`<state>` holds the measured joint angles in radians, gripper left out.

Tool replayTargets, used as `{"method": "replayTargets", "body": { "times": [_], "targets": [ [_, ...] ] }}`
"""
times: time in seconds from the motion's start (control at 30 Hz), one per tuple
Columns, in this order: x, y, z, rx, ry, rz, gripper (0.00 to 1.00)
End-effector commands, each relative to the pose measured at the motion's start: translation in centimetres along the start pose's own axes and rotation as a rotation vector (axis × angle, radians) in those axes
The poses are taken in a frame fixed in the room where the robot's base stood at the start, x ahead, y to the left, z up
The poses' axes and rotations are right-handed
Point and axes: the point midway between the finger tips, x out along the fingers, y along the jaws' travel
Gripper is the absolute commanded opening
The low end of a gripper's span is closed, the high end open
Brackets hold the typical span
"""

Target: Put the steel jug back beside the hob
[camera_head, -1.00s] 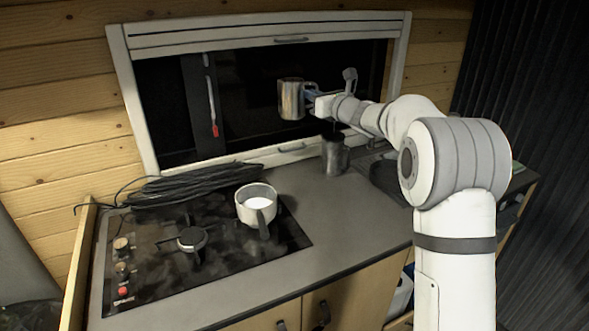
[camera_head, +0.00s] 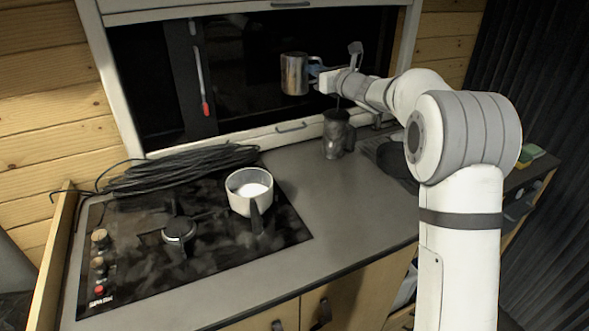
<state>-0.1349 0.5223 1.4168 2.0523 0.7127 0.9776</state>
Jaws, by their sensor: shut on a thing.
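The steel jug (camera_head: 294,74) is shiny and upright, held in the air in front of the dark window, above the back of the counter. My gripper (camera_head: 319,79) reaches in from the right and is shut on the jug's right side, at its handle. The fingertips are small and partly hidden by the handle. The black hob (camera_head: 150,252) is set in the counter at the left, with a burner and knobs showing. Bare grey counter (camera_head: 305,200) lies to the right of the hob.
A white pot (camera_head: 239,203) with white contents stands on the hob's right back part. A coiled black cable (camera_head: 180,171) lies behind the hob. A dark metal mug (camera_head: 338,136) stands on the counter below and right of the jug. A sink (camera_head: 388,158) is partly behind my arm.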

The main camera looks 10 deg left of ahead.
Motion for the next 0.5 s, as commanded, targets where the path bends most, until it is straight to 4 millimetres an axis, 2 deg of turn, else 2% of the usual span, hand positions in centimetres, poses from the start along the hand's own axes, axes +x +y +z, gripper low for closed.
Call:
{"method": "replayTargets", "body": {
  "times": [0.03,0.3,0.5],
  "targets": [
    [0.0,0.0,-1.2,0.0,-0.002,0.0,0.0],
    [-0.1,0.0,-5.2,0.0,-0.002,0.0,0.0],
    [-0.1,0.0,-6.4,0.0,-0.002,0.0,0.0]
  ]
}}
